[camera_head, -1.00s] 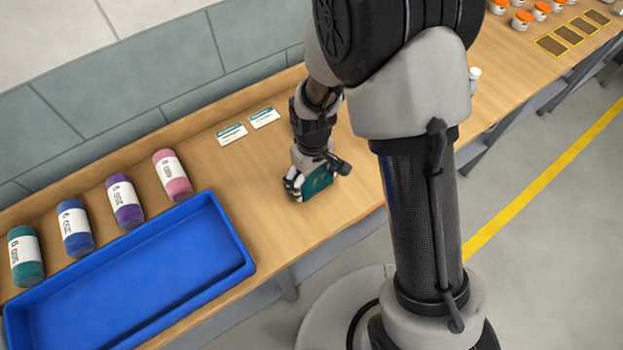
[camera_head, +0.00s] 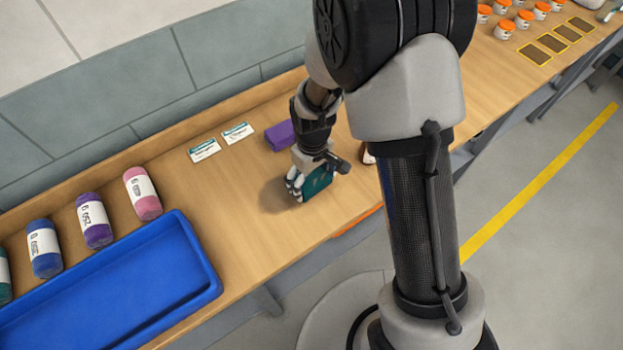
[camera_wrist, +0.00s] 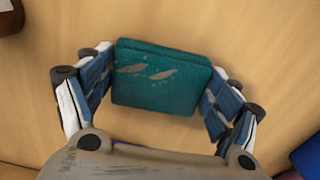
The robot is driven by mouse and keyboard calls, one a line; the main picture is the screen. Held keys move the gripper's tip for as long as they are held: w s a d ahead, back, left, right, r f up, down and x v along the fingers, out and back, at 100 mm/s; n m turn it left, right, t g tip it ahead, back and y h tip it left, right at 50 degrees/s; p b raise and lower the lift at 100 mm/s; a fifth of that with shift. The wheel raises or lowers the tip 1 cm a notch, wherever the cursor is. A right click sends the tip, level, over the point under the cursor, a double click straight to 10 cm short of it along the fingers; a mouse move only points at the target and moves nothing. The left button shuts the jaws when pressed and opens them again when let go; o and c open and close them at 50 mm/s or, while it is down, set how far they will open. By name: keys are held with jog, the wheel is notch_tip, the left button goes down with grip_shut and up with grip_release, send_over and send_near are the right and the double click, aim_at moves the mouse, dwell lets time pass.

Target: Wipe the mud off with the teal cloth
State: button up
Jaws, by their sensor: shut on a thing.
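The teal cloth is a folded pad (camera_wrist: 165,95) between the two fingers of my gripper (camera_wrist: 160,82) in the wrist view. My gripper is shut on it, with a finger at each side edge. Its upper face shows two grey-brown patches. In the head view the cloth (camera_head: 318,186) hangs under my gripper (camera_head: 306,190), low over the wooden bench; I cannot tell if it touches. A darker brownish area (camera_head: 273,196) lies on the bench just left of my gripper; I cannot tell whether it is mud or shadow.
A purple folded block (camera_head: 279,135) lies behind my gripper. Two white-teal cards (camera_head: 204,150) lie left of it. A blue tray (camera_head: 207,272) and several labelled rolls (camera_head: 142,194) stand at left. Orange-lidded jars (camera_head: 504,29) are at far right. My arm hides some bench.

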notch_tip(320, 180, up, 4)
jog(key=p, duration=0.2)
jog(key=shift+p, duration=0.35)
jog(key=shift+d+r+p, duration=0.1)
jog(key=shift+r+p, duration=0.45)
jog(key=shift+r, duration=0.25)
jog(key=shift+r+p, duration=0.9)
jog(key=shift+r, duration=0.35)
